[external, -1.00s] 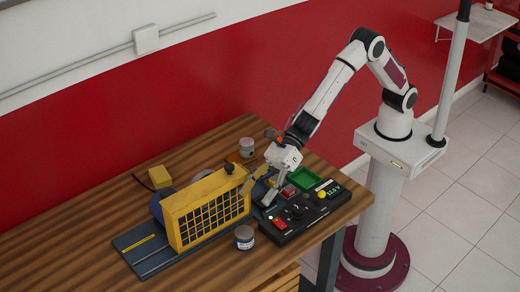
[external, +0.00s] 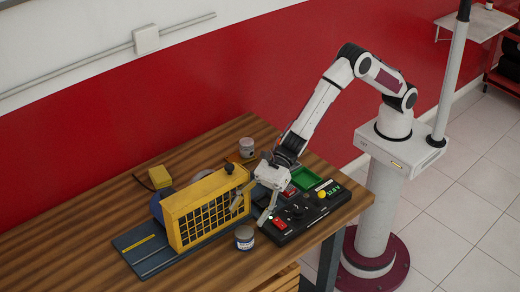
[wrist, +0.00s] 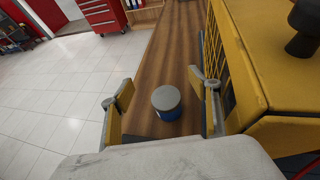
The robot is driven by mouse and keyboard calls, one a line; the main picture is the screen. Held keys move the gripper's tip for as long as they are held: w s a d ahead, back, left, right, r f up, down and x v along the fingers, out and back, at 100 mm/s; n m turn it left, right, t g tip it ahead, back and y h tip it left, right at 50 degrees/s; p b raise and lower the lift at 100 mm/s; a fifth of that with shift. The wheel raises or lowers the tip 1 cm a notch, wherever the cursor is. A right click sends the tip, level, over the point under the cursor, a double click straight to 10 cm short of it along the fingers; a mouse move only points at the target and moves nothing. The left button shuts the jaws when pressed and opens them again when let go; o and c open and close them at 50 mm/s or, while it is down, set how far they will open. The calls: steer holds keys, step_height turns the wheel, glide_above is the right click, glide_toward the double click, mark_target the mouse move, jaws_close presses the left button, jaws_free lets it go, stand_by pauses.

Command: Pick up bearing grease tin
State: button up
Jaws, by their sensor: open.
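The bearing grease tin, a small round tin with a grey lid and a blue lower side, stands upright on the wooden table in front of the yellow-framed engine trainer; I take it to be this tin (external: 244,238), and it also shows in the wrist view (wrist: 167,102). My gripper (external: 251,216) is open and empty, above and just behind the tin in the external view. In the wrist view the tin lies between the two spread fingers (wrist: 162,95), ahead of them and not touching them.
The yellow engine trainer (external: 205,212) stands close beside the gripper, its black knob on top. A black control box (external: 305,212) with buttons lies to the right. A green tray (external: 306,178) and another tin (external: 247,147) are farther back. The table (external: 190,270) is clear in front.

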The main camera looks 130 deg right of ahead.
mark_target(249, 230)
steer(key=shift+f, duration=1.75)
steer(key=shift+f, duration=1.85)
steer(key=shift+x, duration=1.45)
steer(key=shift+r, duration=0.1)
steer(key=c, duration=1.3)
